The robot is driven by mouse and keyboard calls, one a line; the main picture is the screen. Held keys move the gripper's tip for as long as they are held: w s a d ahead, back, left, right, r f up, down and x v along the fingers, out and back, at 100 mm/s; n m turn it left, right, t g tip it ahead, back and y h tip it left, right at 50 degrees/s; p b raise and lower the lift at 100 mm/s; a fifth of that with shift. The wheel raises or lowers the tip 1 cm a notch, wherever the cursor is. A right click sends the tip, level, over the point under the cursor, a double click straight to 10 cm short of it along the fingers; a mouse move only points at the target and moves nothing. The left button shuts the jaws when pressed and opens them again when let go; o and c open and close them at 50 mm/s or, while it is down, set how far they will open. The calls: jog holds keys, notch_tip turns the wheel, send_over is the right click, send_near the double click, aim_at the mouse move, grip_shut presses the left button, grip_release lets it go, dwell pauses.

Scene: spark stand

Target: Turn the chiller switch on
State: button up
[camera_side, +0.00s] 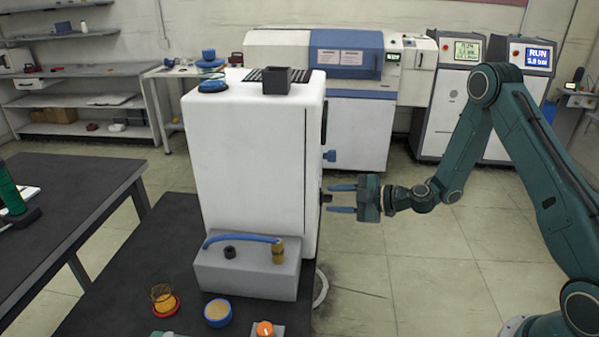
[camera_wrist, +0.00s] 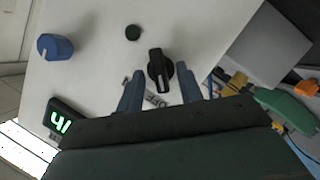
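The chiller (camera_side: 245,150) is a white cabinet at the centre of the side view. Its switch (camera_wrist: 157,60) is a black rotary knob on the cabinet face in the wrist view. The knob's white line points down the picture, toward lettering partly covered by my gripper. In the side view the switch (camera_side: 326,198) is a small dark bump on the cabinet's right face. My gripper (camera_side: 334,198) is open, level with the switch, its two blue fingers pointing at the face. In the wrist view the fingers are on either side of the knob, with gaps; contact is not visible.
A blue knob (camera_wrist: 55,46), a dark green round lamp (camera_wrist: 133,33) and a lit green display (camera_wrist: 62,121) are on the same face. A grey box (camera_side: 247,270) with a blue hose stands before the chiller. Open floor lies to the right.

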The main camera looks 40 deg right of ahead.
jog(key=shift+w+a+f, duration=0.1)
jog(key=shift+w, duration=0.15)
jog(key=shift+c, duration=0.5)
grip_shut()
jog(key=shift+m, duration=0.3)
jog(key=shift+w+d+m+g+y, duration=0.15)
jog(key=shift+m+g+y, duration=0.8)
jog(key=shift+m, duration=1)
jog(key=shift+w+d+m+g+y, duration=0.15)
jog(key=shift+m+g+y, duration=0.85)
jog(key=shift+m, duration=1)
jog(key=shift+w+d+m+g+y, duration=0.15)
jog(key=shift+m+g+y, duration=0.8)
jog(key=shift+m, duration=1)
